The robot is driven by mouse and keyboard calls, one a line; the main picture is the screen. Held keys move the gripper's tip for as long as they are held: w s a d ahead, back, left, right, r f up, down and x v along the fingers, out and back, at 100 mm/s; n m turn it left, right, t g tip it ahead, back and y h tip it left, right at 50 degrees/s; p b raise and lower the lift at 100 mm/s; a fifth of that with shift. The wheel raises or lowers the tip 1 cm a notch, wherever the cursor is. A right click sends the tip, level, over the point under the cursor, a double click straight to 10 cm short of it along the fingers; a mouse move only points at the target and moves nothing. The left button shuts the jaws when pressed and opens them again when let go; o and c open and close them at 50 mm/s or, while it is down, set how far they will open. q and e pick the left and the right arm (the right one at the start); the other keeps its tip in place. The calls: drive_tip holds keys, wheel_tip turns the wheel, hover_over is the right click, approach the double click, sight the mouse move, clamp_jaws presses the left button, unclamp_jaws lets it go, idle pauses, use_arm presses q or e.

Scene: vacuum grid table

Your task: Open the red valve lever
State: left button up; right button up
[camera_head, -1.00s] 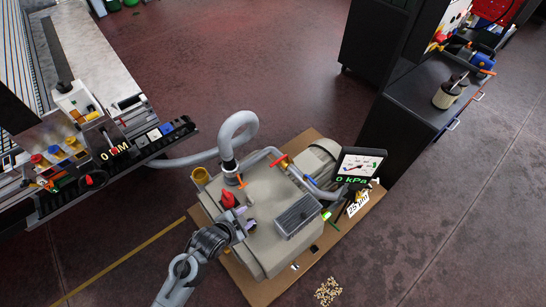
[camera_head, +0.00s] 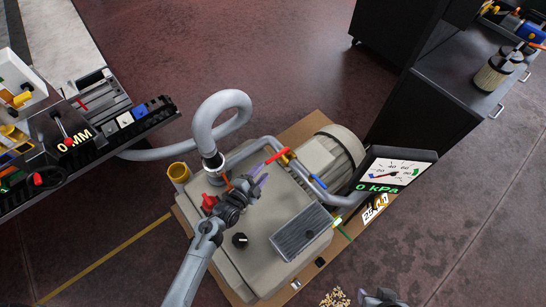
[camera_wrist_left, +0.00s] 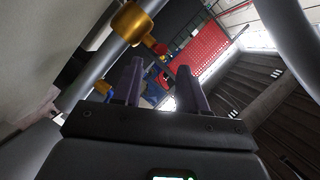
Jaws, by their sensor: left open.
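The red valve lever (camera_head: 277,156) sits on a brass valve (camera_head: 287,158) in the grey pipe above the beige pump (camera_head: 255,235). My left gripper (camera_head: 257,174) is open, its purple fingers reaching up toward the lever from just below left. The fingers look apart from the lever and empty. In the left wrist view the open left gripper (camera_wrist_left: 158,75) points past a brass fitting (camera_wrist_left: 131,22) on the pipe. A small red part shows beside the fitting; I cannot tell if it is the lever. My right gripper (camera_head: 380,298) only partly shows at the bottom edge.
A blue lever (camera_head: 318,182) lies right of the valve. A red knob (camera_head: 209,201) and a grey hose (camera_head: 213,125) stand at left. A gauge display reading 0 kPa (camera_head: 395,168) stands at right. A black cabinet (camera_head: 425,110) is behind it.

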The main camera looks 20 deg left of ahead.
sight(270, 162)
use_arm(q)
drive_tip(key=b+x, duration=0.2)
drive_tip(key=x, duration=0.7)
drive_tip(key=shift+s, duration=0.1)
clamp_jaws()
